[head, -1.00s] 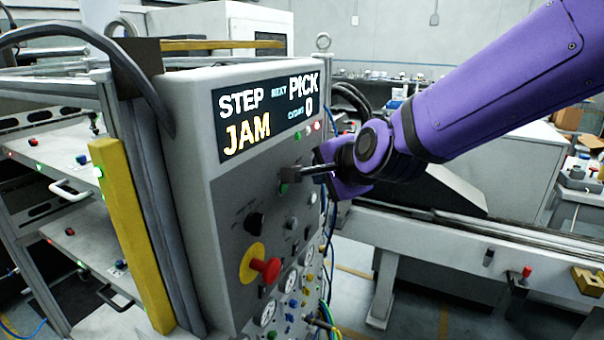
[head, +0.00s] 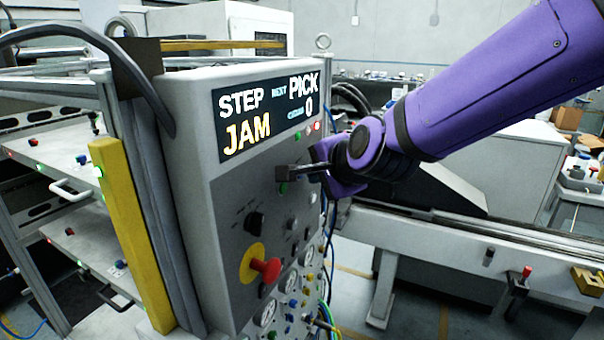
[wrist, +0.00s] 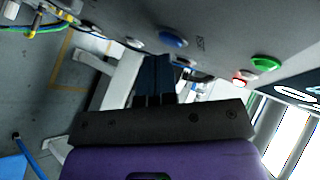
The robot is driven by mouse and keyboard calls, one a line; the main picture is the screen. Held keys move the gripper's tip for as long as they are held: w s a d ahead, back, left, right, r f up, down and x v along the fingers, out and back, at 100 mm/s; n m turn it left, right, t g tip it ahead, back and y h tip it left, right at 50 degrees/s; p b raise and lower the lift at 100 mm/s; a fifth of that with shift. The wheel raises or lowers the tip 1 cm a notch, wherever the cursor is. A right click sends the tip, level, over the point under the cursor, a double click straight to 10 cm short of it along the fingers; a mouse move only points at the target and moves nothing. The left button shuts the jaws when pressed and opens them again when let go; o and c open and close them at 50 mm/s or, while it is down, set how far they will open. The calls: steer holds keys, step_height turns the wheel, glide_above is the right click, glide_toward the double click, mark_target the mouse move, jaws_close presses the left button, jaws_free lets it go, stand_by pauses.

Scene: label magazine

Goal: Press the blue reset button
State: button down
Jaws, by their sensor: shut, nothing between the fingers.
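The blue button (wrist: 173,39) shows in the wrist view on the grey panel, with small lettering beside it. My gripper (wrist: 158,62) is shut and empty. Its fingertips lie just below the blue button in that view, and I cannot tell whether they touch it. In the head view my gripper (head: 284,172) is at the upper middle of the control panel (head: 232,190), below the display. The blue button is not visible there, seemingly hidden by the gripper. The display (head: 265,115) reads STEP, JAM, NEXT PICK and 0.
A green button (wrist: 266,63) and a red button (wrist: 240,82) are right of the blue one in the wrist view. A red emergency knob (head: 266,268) juts out lower on the panel. A yellow post (head: 130,235) stands left. A conveyor (head: 470,240) runs right.

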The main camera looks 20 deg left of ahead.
steer(key=shift+a, duration=0.4)
stand_by(0.5)
steer(key=shift+d, duration=0.8)
steer(key=shift+s+d, duration=0.15)
steer(key=shift+d, duration=1.1)
steer(key=shift+s+d, duration=0.1)
steer(key=shift+d, duration=1.15)
